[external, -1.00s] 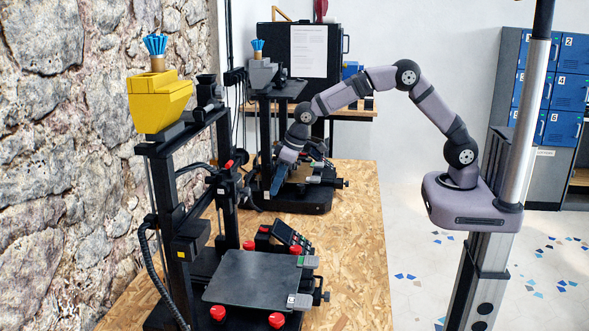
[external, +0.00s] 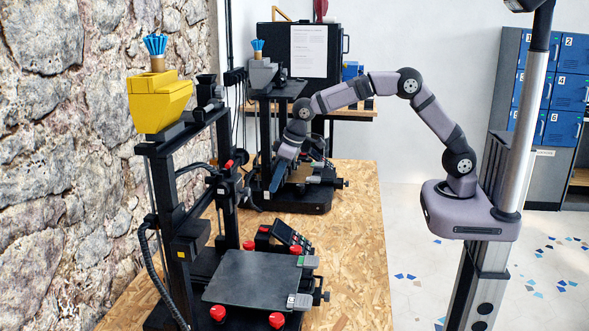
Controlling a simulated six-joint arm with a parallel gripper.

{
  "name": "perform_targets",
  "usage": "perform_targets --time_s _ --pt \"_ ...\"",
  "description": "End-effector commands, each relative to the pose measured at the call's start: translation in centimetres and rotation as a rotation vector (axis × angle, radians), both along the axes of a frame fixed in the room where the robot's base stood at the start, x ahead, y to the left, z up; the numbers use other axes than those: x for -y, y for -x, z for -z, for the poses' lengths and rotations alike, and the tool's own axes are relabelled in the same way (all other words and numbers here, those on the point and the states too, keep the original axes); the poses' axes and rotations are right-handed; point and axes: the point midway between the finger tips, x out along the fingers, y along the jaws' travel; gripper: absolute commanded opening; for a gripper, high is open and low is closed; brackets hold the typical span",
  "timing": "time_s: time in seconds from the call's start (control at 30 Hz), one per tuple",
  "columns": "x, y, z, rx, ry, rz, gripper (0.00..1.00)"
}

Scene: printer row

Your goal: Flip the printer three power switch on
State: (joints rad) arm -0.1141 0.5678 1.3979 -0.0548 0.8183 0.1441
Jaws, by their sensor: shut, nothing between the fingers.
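Two 3D printers stand in a row on the wooden table, and which of them is printer three I cannot tell. The near printer (external: 246,277) has a dark flat bed, red knobs and a yellow hopper on top. The far printer (external: 300,198) has a black base and a grey part on top. My gripper (external: 276,180) is shut and empty, pointing down at the left side of the far printer, over or beside its base. Whether it touches the printer I cannot tell. No power switch can be made out; the arm and frame cover part of the far printer.
A rough stone wall (external: 55,150) runs along the left behind the printers. The right strip of the wooden table (external: 355,230) is clear. A dark cabinet with a paper sheet (external: 309,51) stands at the back, and blue lockers (external: 572,90) are at the far right.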

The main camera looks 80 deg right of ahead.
Motion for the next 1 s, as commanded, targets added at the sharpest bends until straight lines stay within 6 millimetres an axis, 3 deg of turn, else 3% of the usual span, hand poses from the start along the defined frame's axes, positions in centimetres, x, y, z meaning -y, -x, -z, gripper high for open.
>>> perform_targets --time_s 0.47,0.67,1.0 --pt "0.0 -0.3 0.5 -0.001 0.000 0.000 0.00" --pt "0.0 -1.0 2.6 -0.003 0.001 0.000 0.00" --pt "0.0 -3.1 8.1 -0.004 0.001 0.000 0.00"
